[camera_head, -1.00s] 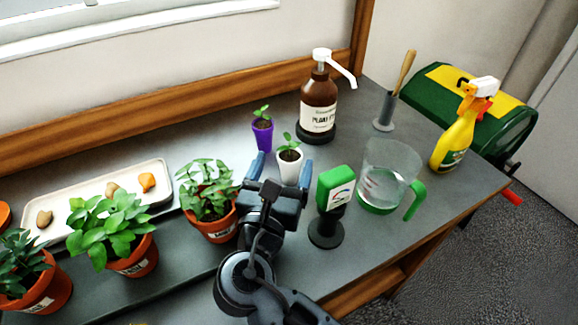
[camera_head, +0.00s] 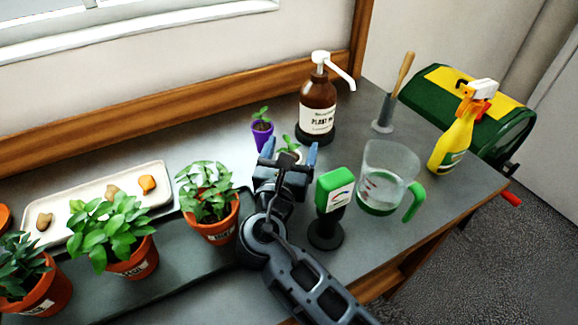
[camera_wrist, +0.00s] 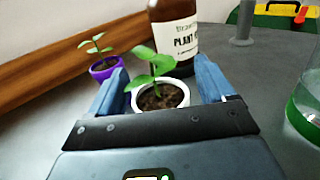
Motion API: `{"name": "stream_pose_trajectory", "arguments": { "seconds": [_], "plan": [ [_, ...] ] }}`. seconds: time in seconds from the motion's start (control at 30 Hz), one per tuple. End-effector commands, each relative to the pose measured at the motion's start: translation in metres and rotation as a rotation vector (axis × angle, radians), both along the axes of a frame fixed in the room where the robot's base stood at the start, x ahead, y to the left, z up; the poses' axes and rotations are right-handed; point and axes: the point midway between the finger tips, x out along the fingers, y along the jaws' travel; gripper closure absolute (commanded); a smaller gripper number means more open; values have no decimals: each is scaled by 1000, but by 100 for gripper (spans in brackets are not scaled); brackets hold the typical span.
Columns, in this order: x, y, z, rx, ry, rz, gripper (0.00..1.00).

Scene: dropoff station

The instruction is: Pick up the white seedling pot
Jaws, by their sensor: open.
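The white seedling pot (camera_wrist: 174,106) holds dark soil and a small green seedling. In the wrist view it stands upright just ahead, between and slightly beyond the two blue fingers of my gripper (camera_wrist: 165,90). My gripper is open, with nothing held. In the head view, the pot (camera_head: 297,157) is mostly hidden behind my gripper (camera_head: 290,152); its seedling and part of its rim show. I cannot tell whether a finger touches it.
A purple seedling pot (camera_head: 262,134) stands close behind left, and a brown pump bottle (camera_head: 317,105) behind. A green-headed device (camera_head: 334,190) and a clear jug (camera_head: 388,165) stand to the right. Potted plants (camera_head: 209,200) and a pale tray (camera_head: 160,193) are left.

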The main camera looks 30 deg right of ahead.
Motion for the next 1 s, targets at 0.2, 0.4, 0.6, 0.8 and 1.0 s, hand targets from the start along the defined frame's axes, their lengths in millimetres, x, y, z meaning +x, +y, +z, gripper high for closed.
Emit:
{"name": "stream_pose_trajectory", "arguments": {
  "seconds": [0.2, 0.4, 0.6, 0.8, 1.0],
  "plan": [
    [0, 0, 0, 0, 0, 0, 32],
    [0, 0, 0, 0, 0, 0, 51],
    [0, 0, 0, -1, -1, 0, 71],
    [0, 0, 1, -1, -1, 0, 79],
    [0, 0, 8, 1, -3, 0, 79]
  ]
}}
